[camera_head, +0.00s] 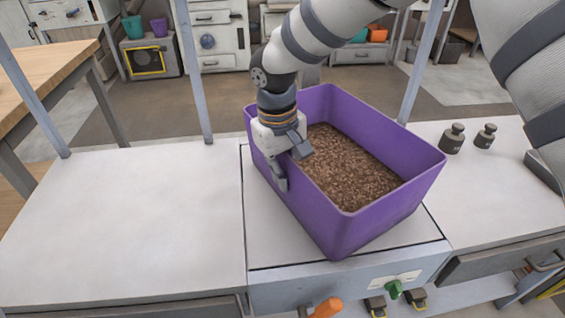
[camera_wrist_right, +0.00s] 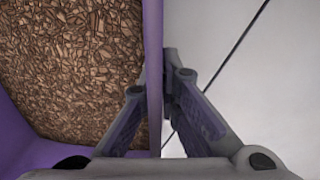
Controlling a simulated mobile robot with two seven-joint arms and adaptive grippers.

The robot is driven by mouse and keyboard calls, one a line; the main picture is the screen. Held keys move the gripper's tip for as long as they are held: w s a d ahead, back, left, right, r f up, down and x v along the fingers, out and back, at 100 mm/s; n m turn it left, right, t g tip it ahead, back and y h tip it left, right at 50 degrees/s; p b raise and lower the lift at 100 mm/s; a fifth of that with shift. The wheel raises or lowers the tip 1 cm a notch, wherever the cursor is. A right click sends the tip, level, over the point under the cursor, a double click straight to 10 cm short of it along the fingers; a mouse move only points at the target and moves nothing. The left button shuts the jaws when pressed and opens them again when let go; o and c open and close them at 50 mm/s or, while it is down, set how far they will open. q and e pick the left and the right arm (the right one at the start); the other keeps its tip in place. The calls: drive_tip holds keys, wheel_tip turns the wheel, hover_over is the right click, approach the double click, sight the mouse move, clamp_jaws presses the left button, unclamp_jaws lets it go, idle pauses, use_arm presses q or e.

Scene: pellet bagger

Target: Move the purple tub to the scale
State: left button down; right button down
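The purple tub (camera_head: 385,225) is an open box filled with brown pellets (camera_head: 345,170). It is upright on a square inset plate (camera_head: 262,225) outlined in dark, which looks like the scale, in the middle of the counter. I cannot tell whether a small gap lies under it. My right gripper (camera_head: 289,163) is at the tub's left wall, one finger inside and one outside. The right wrist view shows the fingers (camera_wrist_right: 163,90) closed around the wall (camera_wrist_right: 153,40), with pellets on the left side. My left gripper is not in view.
Two dark weights (camera_head: 453,138) stand on the counter right of the tub. The white counter on the left (camera_head: 130,210) is clear. Thin grey posts (camera_head: 192,70) rise at the counter's back edge. A green knob (camera_head: 394,289) and an orange handle (camera_head: 327,308) are at the front.

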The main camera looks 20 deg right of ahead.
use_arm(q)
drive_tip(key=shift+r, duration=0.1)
use_arm(e)
drive_tip(key=shift+r, duration=0.3)
drive_tip(key=shift+f, duration=0.1)
drive_tip(key=c, duration=2.2)
unclamp_jaws()
drive_tip(key=shift+f, duration=0.15)
drive_tip(key=o, duration=0.4)
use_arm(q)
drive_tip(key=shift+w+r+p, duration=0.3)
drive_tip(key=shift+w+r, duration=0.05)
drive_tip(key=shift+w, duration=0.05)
use_arm(e)
wheel_tip(320, 180, up, 12)
drive_tip(key=shift+s+a, duration=0.15)
drive_tip(key=shift+a, duration=0.3)
